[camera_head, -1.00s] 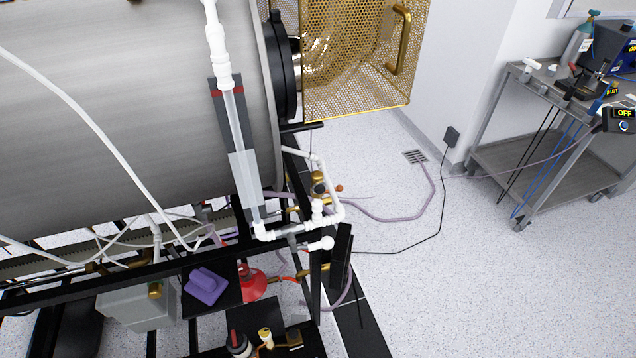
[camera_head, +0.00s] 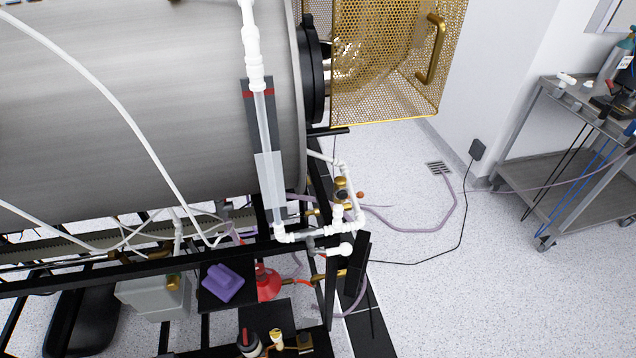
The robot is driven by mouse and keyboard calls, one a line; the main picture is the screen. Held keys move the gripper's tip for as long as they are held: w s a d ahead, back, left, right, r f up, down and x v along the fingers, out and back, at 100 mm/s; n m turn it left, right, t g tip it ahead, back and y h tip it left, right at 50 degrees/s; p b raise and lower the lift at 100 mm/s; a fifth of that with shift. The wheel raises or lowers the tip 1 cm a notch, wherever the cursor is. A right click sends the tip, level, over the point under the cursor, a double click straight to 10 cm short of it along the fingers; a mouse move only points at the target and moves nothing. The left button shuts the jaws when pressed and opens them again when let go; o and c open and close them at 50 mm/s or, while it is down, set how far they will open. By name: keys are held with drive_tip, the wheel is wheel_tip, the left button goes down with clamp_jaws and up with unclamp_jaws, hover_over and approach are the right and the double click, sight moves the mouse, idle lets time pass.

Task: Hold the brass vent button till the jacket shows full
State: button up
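A large grey metal drum (camera_head: 150,120) fills the left and upper middle. A clear upright tube (camera_head: 268,180) with white fittings stands at its right end against a dark strip with a red mark; its lower part looks pale, and I cannot tell for certain how full it is. Small brass parts (camera_head: 341,183) sit on the white piping at the tube's lower right. Another brass knob (camera_head: 173,283) is on a grey box (camera_head: 150,297) under the drum. I cannot tell which brass part is the vent button. My gripper is not in view.
A gold mesh guard (camera_head: 390,60) with a handle stands at the drum's end. A black frame (camera_head: 130,262) runs below, with a purple block (camera_head: 222,283) and a red flask (camera_head: 267,283). A grey cart (camera_head: 580,190) stands at right. Hoses cross the open floor (camera_head: 470,300).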

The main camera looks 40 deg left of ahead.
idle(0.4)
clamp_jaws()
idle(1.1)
